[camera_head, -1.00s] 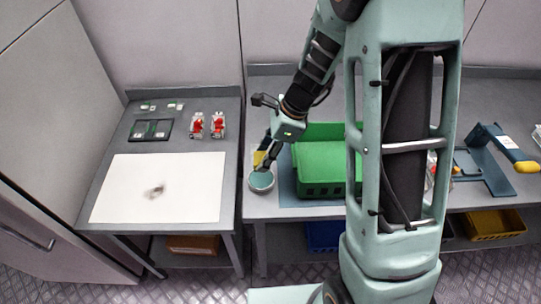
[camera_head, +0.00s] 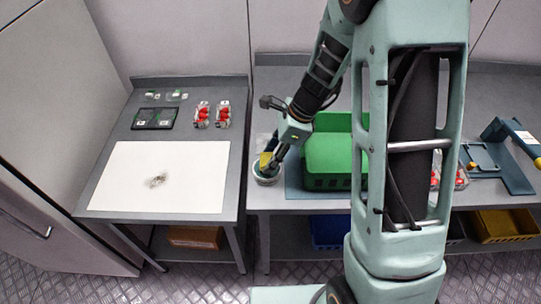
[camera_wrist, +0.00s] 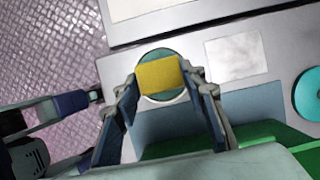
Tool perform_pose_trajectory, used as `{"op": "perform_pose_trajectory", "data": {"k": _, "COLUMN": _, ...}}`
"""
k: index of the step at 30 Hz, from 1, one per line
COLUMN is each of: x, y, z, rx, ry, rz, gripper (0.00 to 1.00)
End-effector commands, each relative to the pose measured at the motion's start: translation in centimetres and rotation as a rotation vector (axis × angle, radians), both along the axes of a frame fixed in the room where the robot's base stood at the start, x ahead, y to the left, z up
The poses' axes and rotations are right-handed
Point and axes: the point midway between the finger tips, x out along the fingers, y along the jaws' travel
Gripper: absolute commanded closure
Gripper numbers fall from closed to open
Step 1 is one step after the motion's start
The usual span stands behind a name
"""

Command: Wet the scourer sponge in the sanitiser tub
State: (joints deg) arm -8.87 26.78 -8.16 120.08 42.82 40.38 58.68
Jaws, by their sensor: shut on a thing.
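The yellow scourer sponge (camera_wrist: 157,75) is between the two fingertips of my gripper (camera_wrist: 161,84) in the wrist view. It covers the middle of the round sanitiser tub (camera_wrist: 159,53), whose teal inside shows around it. In the head view the tub (camera_head: 266,180) stands near the front edge of the right bench. The sponge (camera_head: 264,160) shows at its opening, partly hidden by my gripper (camera_head: 270,168). My gripper is shut on the sponge. I cannot tell whether the sponge touches the liquid.
A green crate (camera_head: 335,158) stands close to the right of the tub on a blue mat (camera_head: 293,183). The left bench holds a white sheet with a dark smudge (camera_head: 158,180), a dark tray (camera_head: 154,118) and red berry punnets (camera_head: 202,115). A teal disc (camera_wrist: 309,96) lies at the wrist view's right edge.

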Motion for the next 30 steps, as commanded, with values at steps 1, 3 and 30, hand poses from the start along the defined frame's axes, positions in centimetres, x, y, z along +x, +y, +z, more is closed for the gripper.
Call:
{"op": "perform_pose_trajectory", "data": {"k": 1, "x": 0.00, "y": 0.00, "z": 0.02, "rx": 0.000, "ry": 0.000, "rz": 0.000, "gripper": 0.81}}
{"op": "perform_pose_trajectory", "data": {"k": 3, "x": 0.00, "y": 0.00, "z": 0.02, "rx": 0.000, "ry": 0.000, "rz": 0.000, "gripper": 0.81}}
{"op": "perform_pose_trajectory", "data": {"k": 30, "x": 0.00, "y": 0.00, "z": -0.70, "rx": 0.000, "ry": 0.000, "rz": 0.000, "gripper": 0.81}}
